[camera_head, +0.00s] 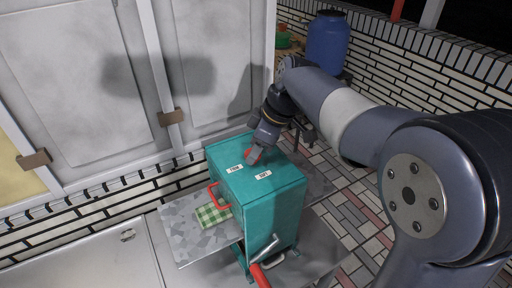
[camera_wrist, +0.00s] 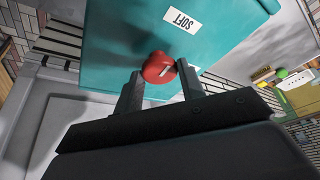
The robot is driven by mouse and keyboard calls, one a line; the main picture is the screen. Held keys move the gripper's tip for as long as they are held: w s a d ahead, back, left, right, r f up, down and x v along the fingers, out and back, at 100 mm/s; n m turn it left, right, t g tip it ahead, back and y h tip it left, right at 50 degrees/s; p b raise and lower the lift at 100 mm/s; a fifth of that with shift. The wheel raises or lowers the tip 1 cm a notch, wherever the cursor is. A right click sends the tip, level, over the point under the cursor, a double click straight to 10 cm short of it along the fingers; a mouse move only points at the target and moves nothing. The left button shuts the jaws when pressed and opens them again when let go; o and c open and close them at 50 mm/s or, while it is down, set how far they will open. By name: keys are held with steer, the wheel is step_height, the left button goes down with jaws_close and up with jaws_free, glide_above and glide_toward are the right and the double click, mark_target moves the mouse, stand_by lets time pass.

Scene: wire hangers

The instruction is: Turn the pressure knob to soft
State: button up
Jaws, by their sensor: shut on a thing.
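A teal machine (camera_head: 262,190) stands on a grey surface, with two white labels on its top. One label reads SOFT (camera_head: 263,175); the other (camera_head: 234,168) is too small to read surely. The red pressure knob (camera_head: 253,155) is on the top, towards the back. In the wrist view the red knob (camera_wrist: 158,67) has a pale pointer line and sits near the SOFT label (camera_wrist: 181,21). My gripper (camera_wrist: 160,84) is shut on the knob, one finger on each side of it. The pointer line slants up to the right in that view.
A red crank handle (camera_head: 260,276) sticks out at the front of the machine. A green checked cloth (camera_head: 212,214) lies on the side plate (camera_head: 185,238). A white panelled door stands behind at left. A blue barrel (camera_head: 327,42) stands at the back.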

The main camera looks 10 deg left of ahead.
steer(key=o, duration=1)
steer(key=shift+c, duration=0.2)
steer(key=v, duration=1)
steer(key=shift+r+b, duration=0.3)
steer(key=shift+r, duration=0.1)
steer(key=shift+d, duration=0.15)
steer(key=x, duration=1.1)
steer(key=shift+p, duration=0.3)
steer(key=shift+d+r, duration=0.1)
steer(key=shift+r, duration=0.1)
